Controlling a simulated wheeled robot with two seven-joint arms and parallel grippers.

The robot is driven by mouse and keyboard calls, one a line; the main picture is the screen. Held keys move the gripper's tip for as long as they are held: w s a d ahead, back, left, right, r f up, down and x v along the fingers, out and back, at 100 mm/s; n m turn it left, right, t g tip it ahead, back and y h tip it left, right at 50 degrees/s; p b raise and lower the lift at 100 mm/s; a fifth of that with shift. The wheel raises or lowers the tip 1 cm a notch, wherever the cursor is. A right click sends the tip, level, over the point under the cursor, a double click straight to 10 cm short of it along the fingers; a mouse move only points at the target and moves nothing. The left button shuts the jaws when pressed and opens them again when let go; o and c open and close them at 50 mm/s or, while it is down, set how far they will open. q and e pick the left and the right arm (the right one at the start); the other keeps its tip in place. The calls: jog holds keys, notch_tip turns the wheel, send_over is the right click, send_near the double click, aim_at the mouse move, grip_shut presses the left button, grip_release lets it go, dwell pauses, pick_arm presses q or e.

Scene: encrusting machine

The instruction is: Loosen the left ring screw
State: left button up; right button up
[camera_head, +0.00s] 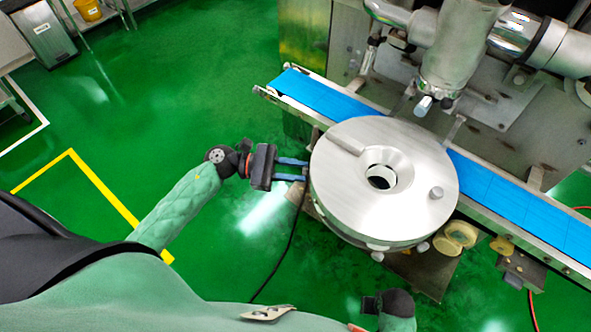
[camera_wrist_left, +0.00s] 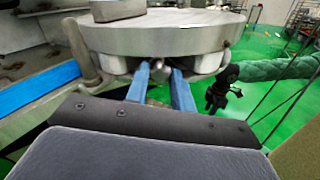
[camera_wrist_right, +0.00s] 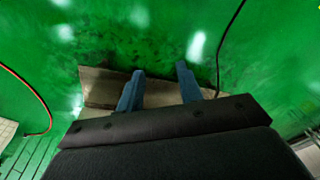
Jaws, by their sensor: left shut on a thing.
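The round steel disc (camera_head: 345,205) of the machine has a central hole and a flat bar on top. The left ring screw (camera_wrist_left: 158,72) shows in the left wrist view as a small metal knob under the disc's edge. My left gripper (camera_head: 306,170) reaches the disc's left side, its blue fingers level with the rim. In the left wrist view my left gripper (camera_wrist_left: 160,75) has its fingers on either side of the screw, shut on it. The disc hides the screw in the head view. My right gripper (camera_wrist_right: 161,72) is open and empty over the floor.
A blue conveyor belt (camera_head: 490,190) runs behind the disc from upper left to lower right. A steel nozzle (camera_head: 450,60) hangs above it. A black cable (camera_head: 284,250) lies on the green floor. The floor (camera_head: 200,100) at left is mostly clear.

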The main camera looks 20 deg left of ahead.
notch_tip(320, 180, up, 5)
pick_arm(q)
jog(key=shift+f+n+p, duration=0.1)
jog(key=shift+n+p, duration=5.85)
jog(key=shift+n, duration=11.75)
pick_arm(e)
jog(key=s+d+f, duration=0.2)
jog(key=s+f, duration=0.1)
jog(key=f, duration=0.8)
jog(key=s+d+f, duration=0.3)
jog(key=s+f, duration=0.1)
jog(key=f, duration=0.6)
jog(key=s+d+f+t, duration=0.1)
jog(key=s+d+f, duration=0.1)
jog(key=f, duration=0.9)
jog(key=shift+s+d+f+h, duration=0.2)
jog(key=shift+s+f+h, duration=0.15)
jog(key=shift+s, duration=0.4)
